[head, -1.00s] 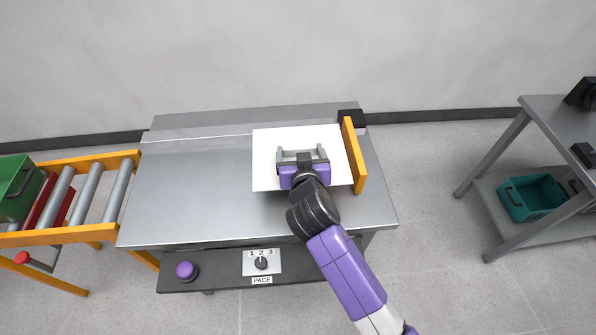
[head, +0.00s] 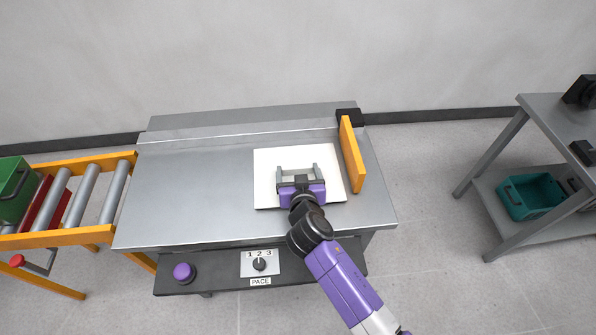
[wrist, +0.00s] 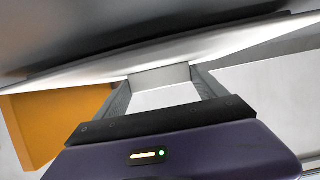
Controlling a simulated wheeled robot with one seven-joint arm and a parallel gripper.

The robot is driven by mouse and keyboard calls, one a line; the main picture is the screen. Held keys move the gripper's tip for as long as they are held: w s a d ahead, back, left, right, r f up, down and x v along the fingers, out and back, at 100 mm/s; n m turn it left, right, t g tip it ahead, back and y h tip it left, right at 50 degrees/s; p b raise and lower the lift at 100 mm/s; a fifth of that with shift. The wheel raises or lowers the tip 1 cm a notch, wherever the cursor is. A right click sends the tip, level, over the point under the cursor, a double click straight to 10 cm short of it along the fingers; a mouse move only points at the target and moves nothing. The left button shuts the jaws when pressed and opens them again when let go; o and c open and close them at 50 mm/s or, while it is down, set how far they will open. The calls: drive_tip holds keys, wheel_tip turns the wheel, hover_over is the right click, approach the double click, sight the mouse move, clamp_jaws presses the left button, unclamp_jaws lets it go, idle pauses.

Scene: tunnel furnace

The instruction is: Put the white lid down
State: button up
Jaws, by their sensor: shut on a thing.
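The white lid (head: 268,185) is a flat square plate over the right part of the grey metal table top (head: 190,200). My gripper (head: 297,168) is shut on its small block-like handle, which shows between the fingers in the wrist view (wrist: 160,76). There the lid's plate (wrist: 230,45) appears nearly edge-on, close to a grey surface. The lid looks about level and very low over the table. I cannot tell whether it touches.
An orange guide bar (head: 353,155) stands just right of the lid, a narrow gap apart. The table's left half is clear. A roller conveyor (head: 90,195) with a green bin (head: 18,190) adjoins at left. A panel with a purple button (head: 184,271) fronts the table.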

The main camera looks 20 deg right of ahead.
drive_tip(key=o, duration=1.5)
drive_tip(key=shift+f, duration=0.1)
drive_tip(key=shift+c, duration=0.2)
drive_tip(key=shift+r, duration=0.2)
drive_tip(key=shift+s+a, duration=0.1)
drive_tip(key=shift+s, duration=0.25)
drive_tip(key=v, duration=1.1)
drive_tip(key=shift+s+r, duration=0.1)
drive_tip(key=shift+r, duration=0.05)
